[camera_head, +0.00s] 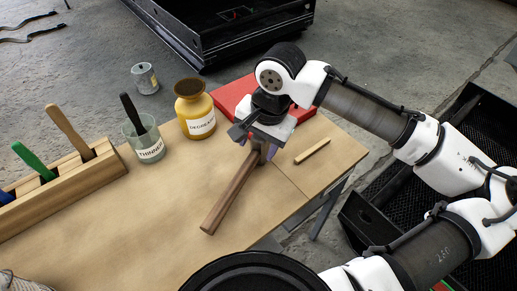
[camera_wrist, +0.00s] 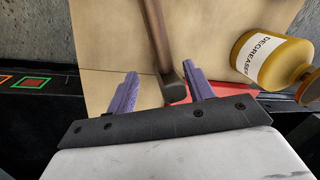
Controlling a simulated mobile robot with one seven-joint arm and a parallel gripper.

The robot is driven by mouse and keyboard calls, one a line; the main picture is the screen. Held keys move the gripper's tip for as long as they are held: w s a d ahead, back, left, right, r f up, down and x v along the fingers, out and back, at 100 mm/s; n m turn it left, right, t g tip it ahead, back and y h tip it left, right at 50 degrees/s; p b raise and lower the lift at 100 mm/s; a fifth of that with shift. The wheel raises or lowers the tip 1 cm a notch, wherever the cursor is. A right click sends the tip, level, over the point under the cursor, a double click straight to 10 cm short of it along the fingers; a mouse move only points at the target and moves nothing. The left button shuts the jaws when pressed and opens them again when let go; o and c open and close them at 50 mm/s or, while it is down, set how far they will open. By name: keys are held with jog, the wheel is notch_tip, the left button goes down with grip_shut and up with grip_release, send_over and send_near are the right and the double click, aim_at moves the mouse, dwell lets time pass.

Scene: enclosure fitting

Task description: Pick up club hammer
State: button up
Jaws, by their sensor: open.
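The club hammer (camera_head: 229,191) lies on the wooden table, its brown handle running from lower left up towards my gripper in the head view. Its head is mostly hidden there under my gripper (camera_head: 257,148). In the wrist view the hammer (camera_wrist: 158,35) shows its handle and dark head (camera_wrist: 174,88). My gripper (camera_wrist: 161,93) is open, with its two purple fingers on either side of the hammer head. The head appears closer to the right finger. I cannot tell whether the fingers touch it.
A yellow degreaser bottle (camera_head: 195,112) and a red object (camera_head: 232,93) are close to my gripper. A thinner jar (camera_head: 142,143) and a wooden rack (camera_head: 64,180) with handled tools stand left. A small wooden stick (camera_head: 312,151) lies right of the hammer. The front of the table is clear.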

aim_at(252, 157)
jog(key=shift+w+a+f, duration=0.2)
jog(key=shift+f, duration=0.9)
jog(key=shift+w+a+f, duration=0.15)
jog(key=shift+a+f, duration=0.1)
jog(key=shift+f, duration=0.9)
jog(key=shift+w+a+f, duration=0.2)
jog(key=shift+f, duration=0.9)
jog(key=shift+r, duration=0.1)
grip_shut()
